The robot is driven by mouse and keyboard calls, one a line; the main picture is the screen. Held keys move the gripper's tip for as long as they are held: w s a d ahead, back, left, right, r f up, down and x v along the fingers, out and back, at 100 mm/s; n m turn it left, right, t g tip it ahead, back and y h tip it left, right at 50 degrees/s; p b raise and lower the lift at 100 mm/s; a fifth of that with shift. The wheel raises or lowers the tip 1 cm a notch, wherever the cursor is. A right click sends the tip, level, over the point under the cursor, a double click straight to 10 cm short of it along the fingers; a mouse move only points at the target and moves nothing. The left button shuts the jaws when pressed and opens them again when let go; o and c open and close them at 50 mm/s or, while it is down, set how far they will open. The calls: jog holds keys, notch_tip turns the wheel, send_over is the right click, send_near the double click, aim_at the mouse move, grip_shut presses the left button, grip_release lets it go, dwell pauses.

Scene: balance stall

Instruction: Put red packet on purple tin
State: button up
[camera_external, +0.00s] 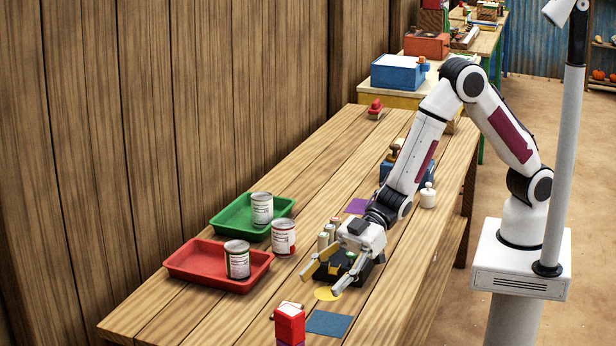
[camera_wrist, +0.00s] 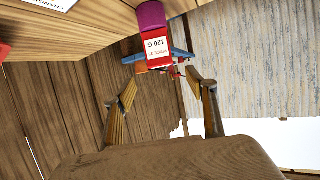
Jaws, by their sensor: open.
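The red packet (camera_external: 290,323) is near the front edge of the external view. In the wrist view, which appears upside down, the red packet (camera_wrist: 157,50) has a white label reading 120 G. The purple tin (camera_wrist: 151,15) adjoins its table-side end, so the packet appears to rest on the tin; the exact contact is unclear. The tin is mostly cut off in the external view. My gripper (camera_external: 323,283) is open and empty, behind and to the right of the packet, and apart from it. In the wrist view its fingers (camera_wrist: 162,80) are spread, with the packet ahead of them.
A red tray (camera_external: 187,262) and a green tray (camera_external: 225,222) lie at left, with several labelled cans in and beside them. A dark device (camera_external: 352,277) sits under my gripper. Flat yellow (camera_external: 327,294), blue (camera_external: 329,323) and purple (camera_external: 357,206) patches mark the table.

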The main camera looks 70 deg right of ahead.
jog(key=w+d+r+m+t+h, duration=0.2)
jog(key=w+d+r, duration=0.2)
jog(key=d, duration=0.3)
jog(key=w+d+r+m+t+h, duration=0.1)
jog(key=w+d+r+h, duration=0.15)
jog(key=d, duration=0.45)
jog(key=s+d+r+m+h, duration=0.1)
jog(key=d+r+m+h, duration=0.15)
jog(key=d, duration=0.55)
jog(key=s+d+r+m+h, duration=0.1)
jog(key=s+d+r, duration=0.15)
jog(key=d, duration=0.55)
jog(key=s+d+r+m+h, duration=0.15)
jog(key=d+r, duration=0.25)
jog(key=d, duration=0.4)
jog(key=s+d+m+g+h, duration=0.1)
jog(key=s+d+m, duration=0.1)
jog(key=s+d, duration=0.4)
jog(key=s+d+m+g+h, duration=0.1)
jog(key=s+d, duration=0.5)
jog(key=s, duration=1)
jog(key=shift+d+f+m+g+h, duration=0.25)
jog(key=shift+d+m+g+h, duration=0.25)
jog(key=shift+m, duration=0.7)
jog(key=shift+a, duration=0.1)
